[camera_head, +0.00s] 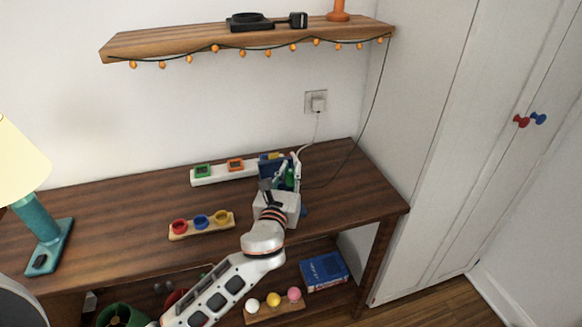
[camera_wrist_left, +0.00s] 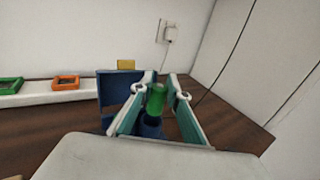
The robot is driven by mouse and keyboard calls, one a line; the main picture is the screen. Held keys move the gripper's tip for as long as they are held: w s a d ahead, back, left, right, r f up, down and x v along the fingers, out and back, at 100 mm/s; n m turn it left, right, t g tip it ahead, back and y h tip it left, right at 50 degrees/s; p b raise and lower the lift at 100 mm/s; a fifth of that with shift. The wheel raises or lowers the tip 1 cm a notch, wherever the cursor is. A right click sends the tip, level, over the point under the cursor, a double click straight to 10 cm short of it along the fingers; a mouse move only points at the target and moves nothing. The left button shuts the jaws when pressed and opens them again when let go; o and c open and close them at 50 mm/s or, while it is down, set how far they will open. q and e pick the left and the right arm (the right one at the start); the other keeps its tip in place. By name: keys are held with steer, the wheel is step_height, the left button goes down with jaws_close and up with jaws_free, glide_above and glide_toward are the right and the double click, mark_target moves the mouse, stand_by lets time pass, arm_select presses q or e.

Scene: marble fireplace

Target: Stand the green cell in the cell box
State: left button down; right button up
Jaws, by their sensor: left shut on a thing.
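The green cell (camera_wrist_left: 156,98) is upright between the teal-lined fingers of my left gripper (camera_wrist_left: 160,100), which is shut on it. In the head view the green cell (camera_head: 290,178) shows as a small green patch between the fingers of my left gripper (camera_head: 286,174) at the back right of the desk. A blue box-like thing (camera_wrist_left: 112,88), probably the cell box, stands just behind and left of the fingers. A round blue part (camera_wrist_left: 151,127) shows right below the cell; I cannot tell whether they touch. My right gripper is not in view.
A white strip with green and orange square frames (camera_head: 222,173) lies along the wall. A wooden holder with red, blue and yellow cups (camera_head: 202,224) is left of my arm. A lamp (camera_head: 40,220) stands far left. A cord runs from the wall socket (camera_head: 316,101).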

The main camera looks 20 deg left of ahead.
mark_target(290, 185)
arm_select(q)
steer(key=shift+f, duration=0.3)
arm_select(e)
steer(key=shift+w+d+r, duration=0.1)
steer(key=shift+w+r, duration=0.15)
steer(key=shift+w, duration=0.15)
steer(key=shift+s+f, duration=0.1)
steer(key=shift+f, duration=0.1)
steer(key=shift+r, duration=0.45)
arm_select(q)
steer(key=shift+p, duration=0.3)
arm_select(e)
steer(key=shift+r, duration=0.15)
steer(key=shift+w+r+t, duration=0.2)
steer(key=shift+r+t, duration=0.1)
arm_select(q)
steer(key=shift+p, duration=0.5)
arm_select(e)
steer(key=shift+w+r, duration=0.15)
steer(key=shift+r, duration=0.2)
arm_select(q)
steer(key=shift+f+b, duration=1.2)
steer(key=shift+f, duration=0.9)
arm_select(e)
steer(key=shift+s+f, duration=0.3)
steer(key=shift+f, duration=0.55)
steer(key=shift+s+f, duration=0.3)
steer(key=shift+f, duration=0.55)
